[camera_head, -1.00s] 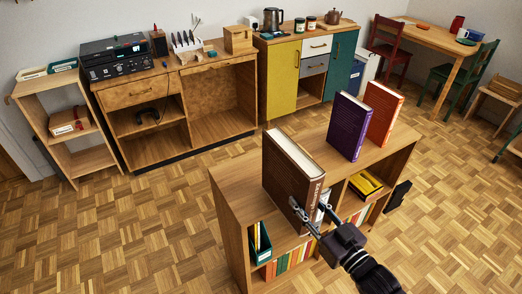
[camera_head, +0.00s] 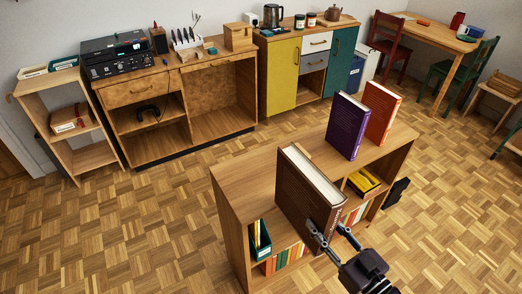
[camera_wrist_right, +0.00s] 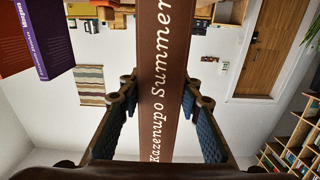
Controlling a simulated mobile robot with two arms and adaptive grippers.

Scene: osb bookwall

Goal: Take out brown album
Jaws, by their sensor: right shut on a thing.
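The brown album (camera_head: 302,195) is upright in the head view, in front of the low wooden bookcase's open side, with its rear part near the top edge. My right gripper (camera_head: 332,232) is shut on its spine at the lower right. In the right wrist view the spine of the brown album (camera_wrist_right: 162,75), lettered "Kazenupo Summer", stands between the two padded fingers of my right gripper (camera_wrist_right: 160,125). Whether its bottom still touches the bookcase is hard to tell. My left gripper is in neither view.
A purple book (camera_head: 346,125) and an orange book (camera_head: 382,112) stand on top of the bookcase (camera_head: 240,185), right of the album. Lower compartments hold a green file box (camera_head: 260,241), a row of coloured books and a yellow item (camera_head: 363,181).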

